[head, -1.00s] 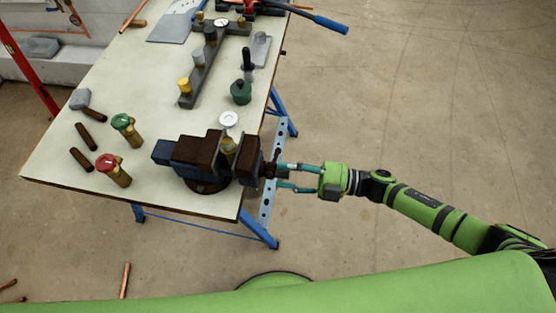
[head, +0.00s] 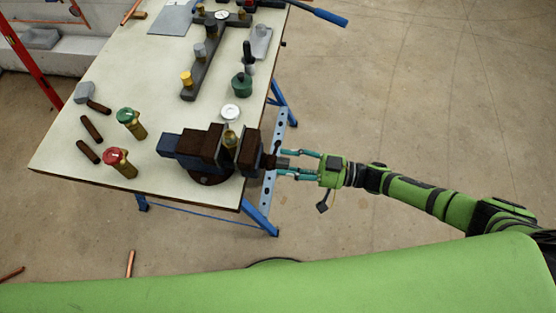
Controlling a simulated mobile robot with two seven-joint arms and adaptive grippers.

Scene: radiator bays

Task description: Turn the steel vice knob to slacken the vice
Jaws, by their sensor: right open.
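The vice (head: 200,150), blue and dark brown, is mounted at the bench's near right corner. A brass fitting (head: 229,139) stands between its jaws. A dark handle and screw end (head: 271,160) project from its right side. A small grey piece (head: 284,162), seemingly the steel vice knob, shows at the screw's outer end. My right gripper (head: 285,163) is open, pointing left, with its teal fingers above and below the knob in the picture. I cannot tell whether they touch it. My left gripper is not in view.
The bench (head: 90,170) also holds a red-topped valve (head: 118,162), a green-topped valve (head: 130,122), brown rods (head: 91,128), a white disc (head: 230,112) and a green pot (head: 241,84). A blue trestle leg (head: 262,218) stands below. Floor right of the bench is clear.

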